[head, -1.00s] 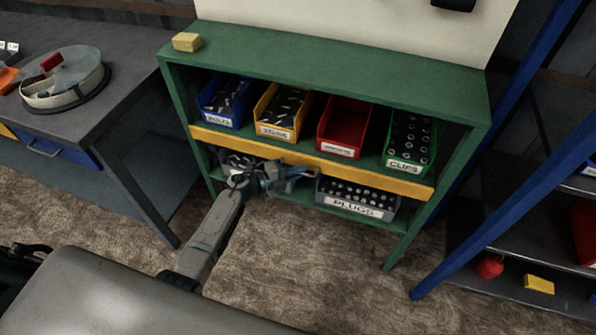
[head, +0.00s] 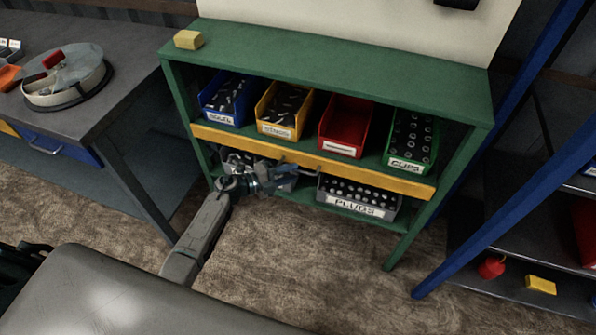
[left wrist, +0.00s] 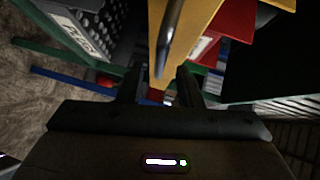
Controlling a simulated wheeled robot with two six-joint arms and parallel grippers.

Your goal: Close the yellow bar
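The yellow bar (head: 375,178) runs along the front of the green shelf unit, just below the row of bins. It carries a thin metal handle (head: 300,158) near its middle. My left gripper (head: 286,176) is just below and in front of the bar, left of its middle. In the left wrist view the bar (left wrist: 192,35) and the dark handle (left wrist: 169,32) lie beyond the fingertips. The two fingers of the left gripper (left wrist: 158,85) stand apart with nothing seen between them. Contact with the bar cannot be told. My right gripper is not in view.
The green shelf unit (head: 330,62) holds several bins above the bar. A grey plugs bin (head: 360,205) stands on the lower shelf, right of my left gripper. A grey workbench (head: 110,100) is at left, a blue-framed rack (head: 500,220) at right. The carpet in front is clear.

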